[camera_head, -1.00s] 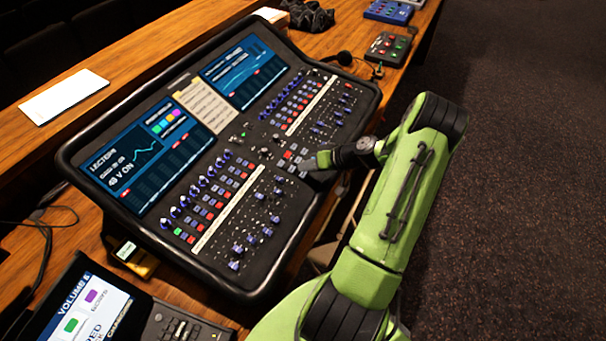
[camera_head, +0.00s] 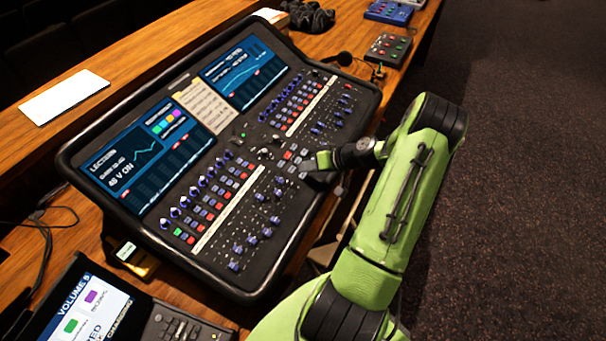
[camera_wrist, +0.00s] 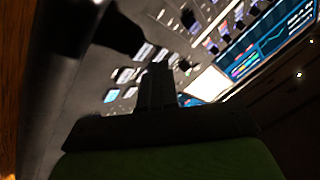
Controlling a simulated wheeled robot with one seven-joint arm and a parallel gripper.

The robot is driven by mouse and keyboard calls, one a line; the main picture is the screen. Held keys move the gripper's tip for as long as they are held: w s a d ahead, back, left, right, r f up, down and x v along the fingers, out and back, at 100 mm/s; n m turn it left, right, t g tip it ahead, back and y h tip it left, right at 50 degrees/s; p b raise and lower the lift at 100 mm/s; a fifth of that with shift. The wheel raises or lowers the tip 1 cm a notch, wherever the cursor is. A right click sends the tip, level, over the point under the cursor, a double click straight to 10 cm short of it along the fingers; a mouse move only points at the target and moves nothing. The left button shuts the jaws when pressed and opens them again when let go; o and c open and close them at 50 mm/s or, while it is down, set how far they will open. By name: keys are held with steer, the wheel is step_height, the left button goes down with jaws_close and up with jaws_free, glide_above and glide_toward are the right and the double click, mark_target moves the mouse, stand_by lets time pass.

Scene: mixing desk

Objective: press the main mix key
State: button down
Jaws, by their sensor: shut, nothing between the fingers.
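The mixing desk (camera_head: 268,290) is a black console with screens, knobs and rows of keys. A cluster of small keys (camera_head: 290,155) lies in its middle section, close to my gripper. Which of them is the main mix key I cannot tell; the labels are too small to read. My gripper (camera_head: 310,165) is shut and empty, low over the desk's near middle edge, beside the key cluster. In the wrist view my gripper (camera_wrist: 158,72) points in among several pale lit keys (camera_wrist: 127,75). The fingers hide part of the keys, and whether the tips touch one is unclear.
A small controller with red and green buttons (camera_head: 389,48) and a thin microphone (camera_head: 344,58) are beyond the desk's far right end. A tablet-like panel (camera_head: 80,310) stands at the lower left. White paper (camera_head: 64,97) lies on the wooden ledge. Open carpet (camera_head: 530,200) is to the right.

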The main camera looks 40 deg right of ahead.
steer(key=shift+f, duration=0.15)
stand_by(0.4)
steer(key=shift+f+b, duration=0.25)
steer(key=shift+b, duration=0.35)
steer(key=shift+f+b, duration=0.35)
steer(key=shift+b, duration=0.05)
stand_by(0.5)
steer(key=shift+r+p, duration=0.35)
steer(key=shift+r, duration=0.45)
steer(key=r+p, duration=0.2)
steer(key=r, duration=0.1)
steer(key=r+p, duration=0.1)
steer(key=r, duration=0.1)
steer(key=shift+s, duration=0.25)
